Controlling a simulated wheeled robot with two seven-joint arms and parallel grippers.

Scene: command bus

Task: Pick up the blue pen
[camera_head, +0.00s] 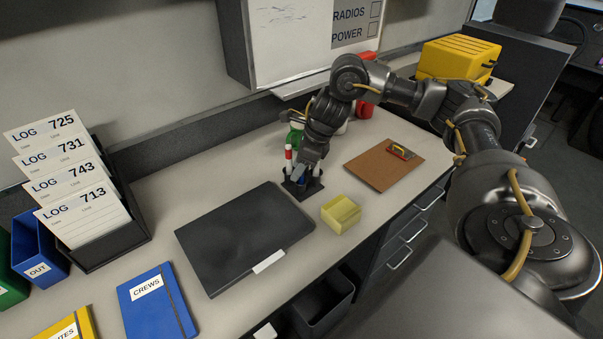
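A small black pen holder (302,190) stands on the counter near its middle. A white marker with a red top (288,157) stands upright in it. A small blue piece (300,172) shows at the holder just below my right gripper (306,168); it may be the blue pen, mostly hidden. My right gripper points down over the holder, its fingers close around that spot. The fingers are too small and dark to tell whether they are open or shut. My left gripper is out of view.
A yellow sponge (341,214) lies just right of the holder. A black folder (244,237) lies left in front. A brown clipboard (384,164) lies to the right. A green object (296,137) stands close behind the gripper, and a whiteboard (285,40) hangs behind.

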